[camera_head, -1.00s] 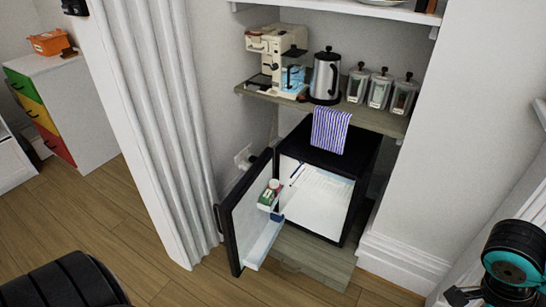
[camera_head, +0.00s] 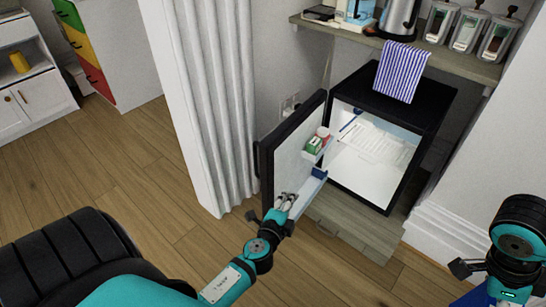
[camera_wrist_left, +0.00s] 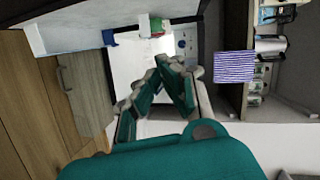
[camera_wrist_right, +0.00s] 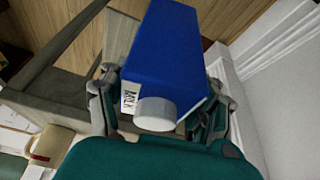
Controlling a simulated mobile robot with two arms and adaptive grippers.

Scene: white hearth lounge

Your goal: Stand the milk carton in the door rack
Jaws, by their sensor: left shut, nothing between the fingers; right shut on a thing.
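The milk carton (camera_wrist_right: 172,55) is a blue box with a white cap and a "MILK" label in the right wrist view. My right gripper (camera_wrist_right: 163,100) is shut on it, fingers on both sides. In the head view a sliver of dark blue (camera_head: 461,268) shows beside my right wrist at lower right. The black mini-fridge (camera_head: 425,95) stands open. Its door (camera_head: 292,150) carries an upper shelf with small items and a lower door rack (camera_head: 310,190). My left gripper (camera_head: 286,203) is shut and empty by the lower rack, near the door's inner face; contact is unclear.
A small green box (camera_head: 312,146) and a red jar sit on the upper door shelf. A striped towel (camera_head: 401,72) hangs over the fridge top. A wooden shelf (camera_head: 450,62) with a kettle and jars is above. A curtain (camera_head: 205,100) stands left of the door. The floor in front is clear.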

